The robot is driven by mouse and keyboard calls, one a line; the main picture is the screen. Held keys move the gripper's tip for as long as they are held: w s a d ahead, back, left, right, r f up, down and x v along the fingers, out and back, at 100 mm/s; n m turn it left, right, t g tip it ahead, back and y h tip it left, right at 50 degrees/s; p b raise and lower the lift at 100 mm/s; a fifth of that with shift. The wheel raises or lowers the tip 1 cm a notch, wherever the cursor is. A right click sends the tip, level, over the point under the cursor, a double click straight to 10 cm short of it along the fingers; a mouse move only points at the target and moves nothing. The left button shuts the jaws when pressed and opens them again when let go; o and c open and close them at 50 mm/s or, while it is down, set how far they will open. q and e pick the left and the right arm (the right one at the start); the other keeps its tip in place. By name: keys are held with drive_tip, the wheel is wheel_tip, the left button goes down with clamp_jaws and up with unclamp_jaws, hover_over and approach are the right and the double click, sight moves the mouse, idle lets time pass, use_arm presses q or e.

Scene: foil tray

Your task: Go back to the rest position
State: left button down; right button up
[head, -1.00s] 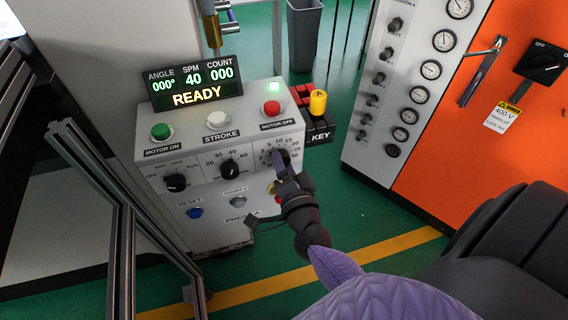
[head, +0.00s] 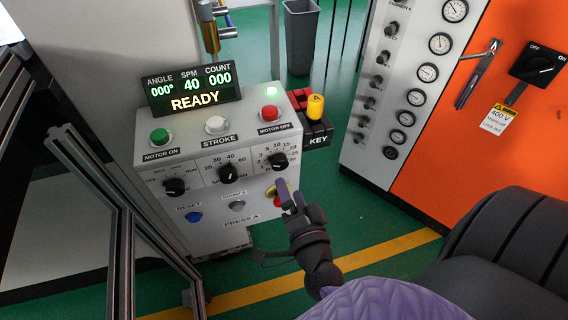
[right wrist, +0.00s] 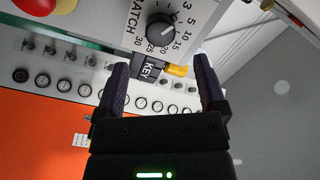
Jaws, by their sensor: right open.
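My right gripper (head: 290,192) is in front of the lower right of the press control box (head: 215,185), just below the batch knob (head: 279,160). In the right wrist view its two dark fingers (right wrist: 160,88) are spread with nothing between them. The batch knob (right wrist: 160,30) shows beyond the fingertips, apart from them. In the head view the gripper partly covers a red button with a yellow surround (head: 277,196). My left gripper is not in view.
A display (head: 194,89) reading READY tops the box. A yellow key piece (head: 315,106) sits at its right. An orange cabinet (head: 440,150) with gauges stands at right. A metal frame (head: 95,185) is at left. Green floor (head: 375,215) lies between.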

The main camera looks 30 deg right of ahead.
drive_tip(key=v, duration=0.3)
drive_tip(key=shift+s+a, duration=0.15)
drive_tip(key=shift+s, duration=0.15)
